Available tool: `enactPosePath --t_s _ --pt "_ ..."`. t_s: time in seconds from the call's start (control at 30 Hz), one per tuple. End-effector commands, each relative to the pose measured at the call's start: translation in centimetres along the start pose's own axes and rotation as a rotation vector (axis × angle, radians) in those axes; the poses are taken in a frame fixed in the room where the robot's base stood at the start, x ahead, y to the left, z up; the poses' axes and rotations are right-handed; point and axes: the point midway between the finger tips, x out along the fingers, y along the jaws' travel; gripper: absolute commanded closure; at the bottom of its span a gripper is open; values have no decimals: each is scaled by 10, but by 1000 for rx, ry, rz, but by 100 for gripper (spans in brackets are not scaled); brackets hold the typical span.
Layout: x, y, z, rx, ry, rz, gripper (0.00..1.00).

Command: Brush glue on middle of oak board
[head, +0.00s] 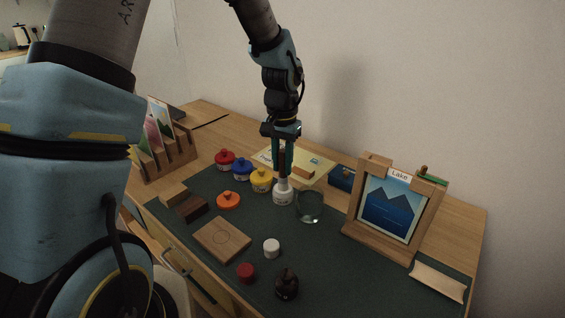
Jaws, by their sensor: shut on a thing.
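The oak board (211,249) lies flat on the dark green mat, with a faint circle marked at its middle. My gripper (283,172) points straight down behind and to the right of the board, with its fingers shut on the upright brown handle of the glue brush (283,160). The brush's lower end is at the mouth of a small white pot (283,196), which stands on the mat; its bristles are hidden. I cannot tell how deep the brush sits in the pot.
Red (225,157), blue (242,169) and yellow (261,180) lidded pots stand left of the gripper. A clear glass (309,206) is close on its right. An orange-lidded pot (228,200) stands behind the board. A wooden frame (428,212) holds a lake picture at right.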

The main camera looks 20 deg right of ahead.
Motion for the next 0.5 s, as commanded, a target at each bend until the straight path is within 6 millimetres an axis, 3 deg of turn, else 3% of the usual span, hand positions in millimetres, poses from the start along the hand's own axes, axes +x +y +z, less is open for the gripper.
enactPosePath --t_s 0.5 --pt "-44 0 -1 1 2 -1 100"
